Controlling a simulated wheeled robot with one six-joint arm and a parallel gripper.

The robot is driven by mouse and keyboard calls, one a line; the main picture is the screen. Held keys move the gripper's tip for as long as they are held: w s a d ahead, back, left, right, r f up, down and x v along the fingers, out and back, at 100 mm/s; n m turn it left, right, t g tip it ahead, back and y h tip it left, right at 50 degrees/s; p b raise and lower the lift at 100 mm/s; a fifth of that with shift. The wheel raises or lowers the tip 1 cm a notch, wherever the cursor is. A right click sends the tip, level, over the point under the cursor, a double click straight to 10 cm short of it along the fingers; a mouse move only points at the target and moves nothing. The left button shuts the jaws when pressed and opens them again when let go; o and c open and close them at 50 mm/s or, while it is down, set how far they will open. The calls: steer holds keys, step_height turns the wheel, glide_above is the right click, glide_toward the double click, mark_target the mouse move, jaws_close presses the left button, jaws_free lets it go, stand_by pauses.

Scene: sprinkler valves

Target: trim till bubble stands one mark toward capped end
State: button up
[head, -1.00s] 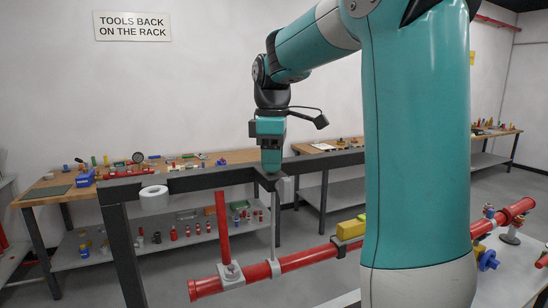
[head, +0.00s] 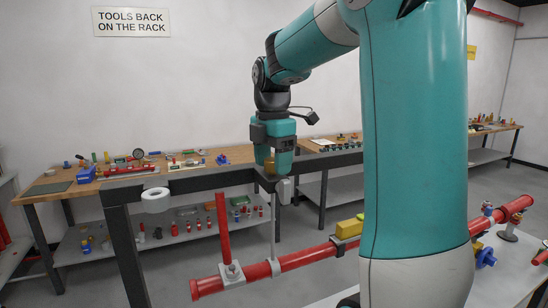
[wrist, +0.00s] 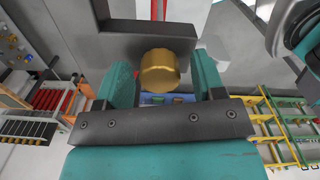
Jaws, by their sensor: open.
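A long red pipe (head: 300,258) runs slantwise, its left end lower in the picture. A yellow level (head: 349,228) sits on it, partly hidden behind my arm; its bubble and marks cannot be made out. A thin hanger rod (head: 273,228) rises from a pipe clamp to the dark beam (head: 205,180). At its top is a brass knob (head: 269,166), which also shows large in the wrist view (wrist: 160,70). My gripper (head: 272,160) is open, with one finger on each side of the knob; in the wrist view, gaps show between knob and fingers.
A red post (head: 223,225) stands on the pipe left of the rod. A white roll (head: 156,200) hangs by the beam. Benches with small parts (head: 130,170) line the wall. A blue valve handle (head: 486,257) is at the right.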

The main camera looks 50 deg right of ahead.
mark_target(272, 159)
step_height(272, 159, up, 7)
steer(key=p, duration=0.6)
steer(key=shift+r, duration=0.15)
steer(key=shift+a+f, duration=0.15)
steer(key=shift+f, duration=0.2)
steer(key=s+a+f+m+t+y+b, duration=0.1)
steer(key=s+a+f+m+b, duration=0.1)
steer(key=a+f+b, duration=0.55)
steer(key=s+a+f+m+y+b, duration=0.15)
steer(key=a+f+b, duration=0.25)
steer(key=a+f, duration=0.65)
steer(key=s+a+f+m+y+b, duration=0.1)
steer(key=s+a+f+m+b, duration=0.1)
steer(key=s+a+f+b, duration=0.1)
steer(key=s+a+f+m+g+b, duration=0.1)
steer(key=s+a+f+m+b, duration=0.2)
steer(key=s+a+f, duration=0.2)
steer(key=s+a, duration=0.3)
steer(key=a, duration=0.1)
steer(key=shift+s+a+y+b, duration=0.25)
steer(key=shift+a+y+b, duration=0.05)
steer(key=shift+a+y, duration=0.05)
